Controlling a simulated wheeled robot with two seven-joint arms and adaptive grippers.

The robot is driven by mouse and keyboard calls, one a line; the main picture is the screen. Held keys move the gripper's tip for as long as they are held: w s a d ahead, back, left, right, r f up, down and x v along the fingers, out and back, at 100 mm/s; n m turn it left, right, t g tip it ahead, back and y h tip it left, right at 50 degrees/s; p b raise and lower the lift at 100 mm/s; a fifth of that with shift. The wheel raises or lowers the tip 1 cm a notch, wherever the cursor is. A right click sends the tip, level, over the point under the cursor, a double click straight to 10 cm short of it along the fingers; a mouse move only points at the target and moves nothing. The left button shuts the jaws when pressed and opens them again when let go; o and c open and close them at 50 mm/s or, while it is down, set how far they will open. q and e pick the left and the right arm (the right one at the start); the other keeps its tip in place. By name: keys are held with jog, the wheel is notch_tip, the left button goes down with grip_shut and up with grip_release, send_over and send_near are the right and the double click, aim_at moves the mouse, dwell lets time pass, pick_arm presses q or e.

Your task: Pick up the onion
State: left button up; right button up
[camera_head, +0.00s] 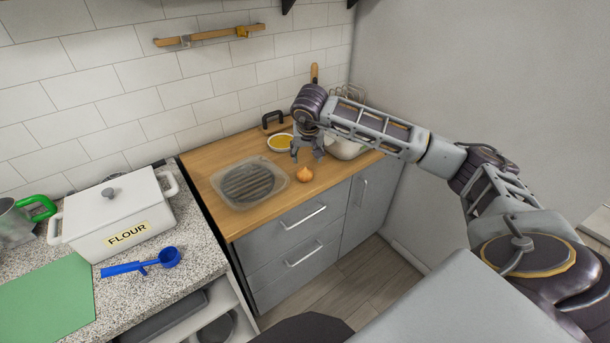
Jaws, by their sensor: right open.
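The onion (304,174) is small, round and orange-brown. It sits on the wooden counter (220,222) near its front edge, right of a clear tray. My right gripper (307,157) points down just above and behind the onion in the picture, with its fingers apart and nothing between them. Whether the fingertips touch the onion cannot be told. My right arm reaches in from the right across the counter. My left gripper does not show.
The clear tray (225,192) with a dark ribbed insert lies left of the onion. A bowl of yellow contents (280,142) and a light pot (345,149) stand behind. A white flour box (112,215), blue scoop (168,257) and green board (48,308) occupy the left counter.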

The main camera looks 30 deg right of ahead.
aim_at(305, 171)
jog(key=shift+p+x, duration=0.5)
jog(key=shift+x, duration=3.8)
jog(key=shift+a+f, duration=0.1)
jog(key=shift+a+p+x, duration=0.15)
jog(key=shift+p+x, duration=0.15)
jog(key=shift+x, duration=0.55)
jog(key=shift+a+p+x, duration=0.2)
jog(key=shift+p+x, duration=0.1)
jog(key=shift+x, duration=1.5)
jog(key=shift+d, duration=0.2)
jog(key=shift+c, duration=0.5)
jog(key=c, duration=0.6)
